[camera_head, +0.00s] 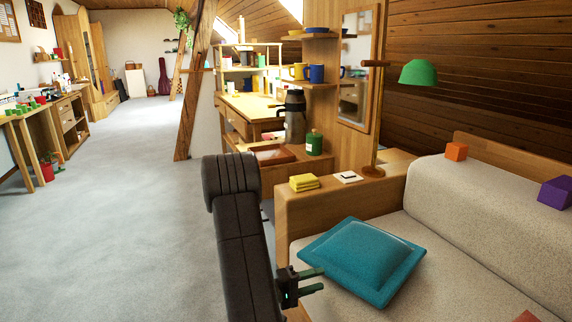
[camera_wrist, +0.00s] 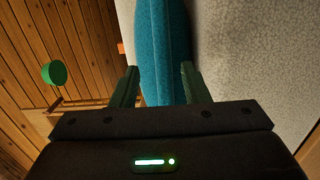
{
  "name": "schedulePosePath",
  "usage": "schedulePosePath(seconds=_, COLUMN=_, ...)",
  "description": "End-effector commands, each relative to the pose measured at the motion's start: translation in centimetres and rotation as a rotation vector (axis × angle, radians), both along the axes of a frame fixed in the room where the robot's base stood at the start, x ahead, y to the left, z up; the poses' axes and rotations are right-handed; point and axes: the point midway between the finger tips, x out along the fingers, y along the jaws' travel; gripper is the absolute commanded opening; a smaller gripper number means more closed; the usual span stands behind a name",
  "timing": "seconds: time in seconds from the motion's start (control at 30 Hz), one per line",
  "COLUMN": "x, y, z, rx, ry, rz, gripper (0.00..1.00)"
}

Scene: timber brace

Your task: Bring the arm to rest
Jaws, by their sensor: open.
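My gripper (camera_head: 314,279) is open at the front left of the sofa, beside the left edge of a teal cushion (camera_head: 362,262). In the wrist view, the two green fingers of my gripper (camera_wrist: 157,85) stand apart, and the teal cushion (camera_wrist: 163,40) shows between and beyond them. I cannot tell whether the fingers touch it. The cushion lies on the pale sofa seat (camera_head: 470,270). My dark arm reaches from the middle of the head view down to the gripper.
The sofa's wooden armrest (camera_head: 330,202) carries a yellow cloth stack (camera_head: 304,182). A green lamp (camera_head: 418,73) stands behind. Grey floor (camera_head: 120,220) is clear at left.

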Motion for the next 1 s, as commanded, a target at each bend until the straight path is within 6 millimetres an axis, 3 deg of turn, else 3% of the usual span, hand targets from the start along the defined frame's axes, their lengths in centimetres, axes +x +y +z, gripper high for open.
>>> schedulePosePath(seconds=0.1, x=0.6, y=-2.0, z=-0.3, rx=0.0, ry=-0.001, rz=-0.003, gripper=0.42)
schedulePosePath(seconds=0.33, x=1.5, y=-4.5, z=-0.2, rx=0.0, ry=0.0, rz=-0.001, gripper=0.42)
schedulePosePath(seconds=0.83, x=1.5, y=-4.5, z=0.0, rx=0.0, ry=0.0, rz=0.001, gripper=0.42)
schedulePosePath(seconds=1.0, x=1.6, y=-4.7, z=1.0, rx=0.002, ry=-0.008, rz=0.005, gripper=0.42)
